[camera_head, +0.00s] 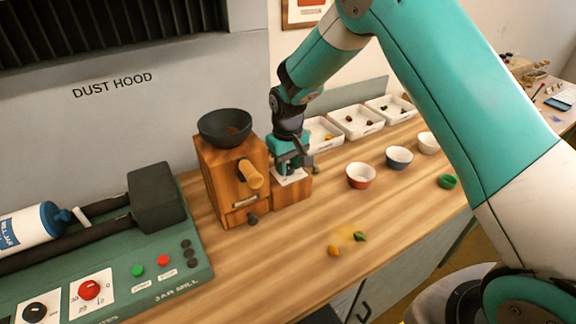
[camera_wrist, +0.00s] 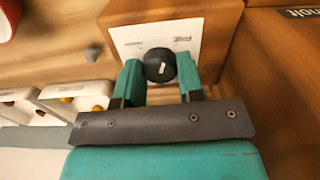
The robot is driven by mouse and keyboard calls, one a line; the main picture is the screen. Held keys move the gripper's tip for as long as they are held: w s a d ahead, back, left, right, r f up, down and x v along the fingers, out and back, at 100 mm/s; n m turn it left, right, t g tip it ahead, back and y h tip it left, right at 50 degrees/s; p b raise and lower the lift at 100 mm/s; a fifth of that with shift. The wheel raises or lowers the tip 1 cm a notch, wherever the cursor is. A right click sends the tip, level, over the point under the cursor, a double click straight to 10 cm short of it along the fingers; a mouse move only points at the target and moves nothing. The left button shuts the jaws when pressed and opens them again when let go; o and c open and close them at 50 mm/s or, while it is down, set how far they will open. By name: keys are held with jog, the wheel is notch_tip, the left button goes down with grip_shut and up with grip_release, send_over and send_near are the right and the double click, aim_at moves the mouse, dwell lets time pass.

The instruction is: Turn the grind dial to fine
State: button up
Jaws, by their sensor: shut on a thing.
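The grind dial (camera_wrist: 160,65) is a small black round knob with a pale mark, seen in the wrist view on a white label plate (camera_wrist: 150,37) on a wooden block. In the head view my gripper (camera_head: 293,165) reaches down to the block beside the wooden grinder (camera_head: 225,180), which has a dark bowl (camera_head: 225,128) on top and a wooden handle. The dial itself is hidden there by my gripper.
White trays (camera_head: 357,121) stand along the wall behind. Several small bowls (camera_head: 360,176) stand to the right. A jar mill (camera_head: 150,285) with buttons and knobs is at the left. Small yellow and green pieces (camera_head: 334,250) lie on the front wood, which is otherwise clear.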

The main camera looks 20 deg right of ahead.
aim_at(288, 166)
jog(key=m, duration=0.5)
jog(key=shift+b, duration=0.35)
dwell(0.4)
jog(key=o, duration=0.9)
notch_tip(288, 166, up, 18)
jog(key=b, duration=0.2)
jog(key=shift+f+b, duration=0.25)
jog(key=shift+b, duration=0.1)
